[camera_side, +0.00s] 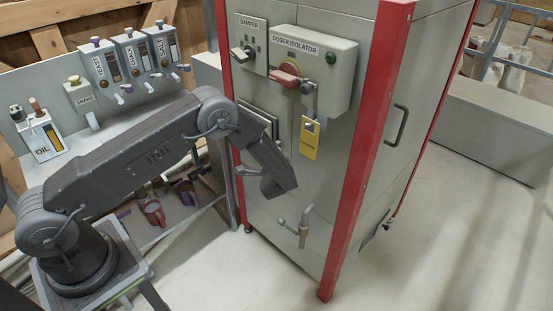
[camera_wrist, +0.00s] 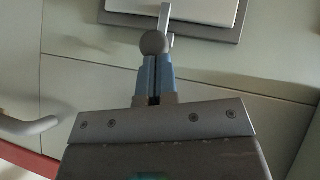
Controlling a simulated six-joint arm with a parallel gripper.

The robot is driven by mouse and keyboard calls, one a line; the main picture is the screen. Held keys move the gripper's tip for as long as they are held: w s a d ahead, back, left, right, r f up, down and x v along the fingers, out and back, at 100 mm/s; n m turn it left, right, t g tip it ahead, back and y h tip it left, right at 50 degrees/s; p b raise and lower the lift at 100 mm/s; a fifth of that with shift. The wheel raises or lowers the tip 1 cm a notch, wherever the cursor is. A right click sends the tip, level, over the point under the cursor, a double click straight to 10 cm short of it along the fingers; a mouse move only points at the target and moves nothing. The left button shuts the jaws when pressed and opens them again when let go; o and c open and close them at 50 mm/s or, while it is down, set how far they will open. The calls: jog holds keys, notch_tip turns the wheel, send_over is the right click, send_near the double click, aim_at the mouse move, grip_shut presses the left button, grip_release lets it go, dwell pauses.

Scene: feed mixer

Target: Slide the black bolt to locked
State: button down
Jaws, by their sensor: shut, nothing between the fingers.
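In the wrist view my gripper (camera_wrist: 154,65) is shut, its two bluish fingers together and pointing up the picture. A dark round knob (camera_wrist: 153,43) shows at the fingertips, beside an upright metal bar (camera_wrist: 165,18) at the lower edge of a framed hatch. Whether the knob is touched, and whether it belongs to the black bolt, I cannot tell. In the side view my wrist hangs in front of the cabinet below the hatch (camera_side: 258,122) and covers part of it. I cannot make out the bolt clearly there.
The doser isolator box (camera_side: 315,75) with a red handle and a yellow tag (camera_side: 310,138) is above. The damper panel (camera_side: 251,45) is beside it. A bent pipe (camera_side: 304,225) sticks out below my wrist. Red posts (camera_side: 365,150) edge the cabinet.

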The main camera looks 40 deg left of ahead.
jog(key=w+d+v, duration=0.2)
jog(key=v, duration=1.1)
jog(key=shift+r, duration=0.3)
jog(key=s+a+r+n+g+h, duration=0.1)
jog(key=s+a+r+n+g, duration=0.25)
jog(key=s+r, duration=0.35)
jog(key=s+a+r+n+g, duration=0.25)
jog(key=s+r+g, duration=0.25)
jog(key=r, duration=0.5)
jog(key=s+d+r+t+h, duration=0.1)
jog(key=s+r+h, duration=0.3)
jog(key=s, duration=0.4)
jog(key=s+d+r+t+h, duration=0.2)
jog(key=s+d+r+h, duration=0.2)
jog(key=s, duration=0.5)
notch_tip(320, 180, up, 2)
jog(key=shift+r+n+h, duration=0.15)
jog(key=shift+n+h, duration=0.25)
jog(key=shift+h, duration=0.4)
